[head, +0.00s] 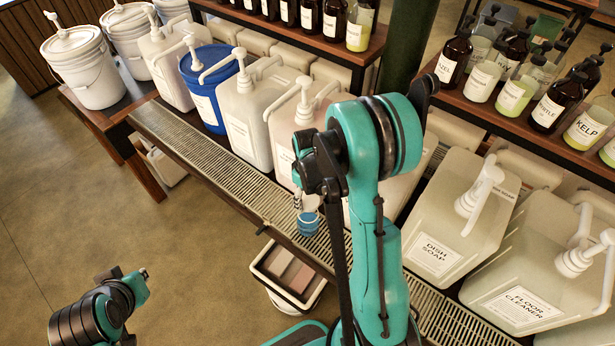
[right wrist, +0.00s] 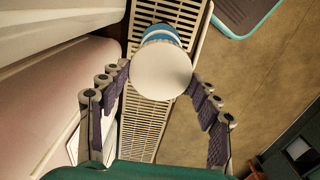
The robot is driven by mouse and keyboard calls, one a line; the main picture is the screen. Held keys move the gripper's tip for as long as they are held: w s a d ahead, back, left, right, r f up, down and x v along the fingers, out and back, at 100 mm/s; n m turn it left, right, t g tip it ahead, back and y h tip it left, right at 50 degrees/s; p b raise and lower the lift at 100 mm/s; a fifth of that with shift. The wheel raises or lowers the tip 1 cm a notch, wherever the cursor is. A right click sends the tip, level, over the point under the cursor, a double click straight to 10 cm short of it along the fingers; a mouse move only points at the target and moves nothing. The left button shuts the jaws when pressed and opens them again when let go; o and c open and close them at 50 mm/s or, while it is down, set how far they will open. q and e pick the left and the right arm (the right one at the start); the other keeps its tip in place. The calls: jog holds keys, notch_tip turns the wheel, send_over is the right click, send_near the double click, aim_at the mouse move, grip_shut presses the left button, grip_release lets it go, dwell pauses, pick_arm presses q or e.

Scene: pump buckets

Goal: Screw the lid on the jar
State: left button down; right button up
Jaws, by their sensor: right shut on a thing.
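A small jar (head: 308,224) with blue on its side shows over the metal grate in the head view. A pale round lid (right wrist: 161,70) covers it from above in the right wrist view, where a blue and white band shows behind the lid's far edge. My right gripper (head: 299,198) is over the jar, partly hidden by my own arm. In the right wrist view its two fingers (right wrist: 159,82) close on opposite sides of the lid. I cannot tell how far the lid is seated.
The slatted grate (head: 200,148) runs along the front of the shelf. White pump jugs (head: 245,125) and a blue bucket (head: 210,85) stand just behind it. A dish soap jug (head: 440,235) is to the right. A bin (head: 290,275) sits below. Open floor (head: 190,240) lies left.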

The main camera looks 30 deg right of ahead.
aim_at(307, 215)
jog(key=shift+f, duration=0.1)
jog(key=shift+a+f+b, duration=0.1)
jog(key=shift+f+b, duration=0.25)
jog(key=shift+b, duration=0.05)
jog(key=shift+f+b, duration=0.85)
jog(key=shift+f, duration=0.7)
jog(key=shift+f+b, duration=0.35)
jog(key=shift+b, duration=0.2)
jog(key=shift+f, duration=0.1)
jog(key=shift+f+b, duration=0.55)
jog(key=shift+b, duration=0.15)
jog(key=shift+f+b, duration=0.25)
jog(key=shift+b, duration=0.05)
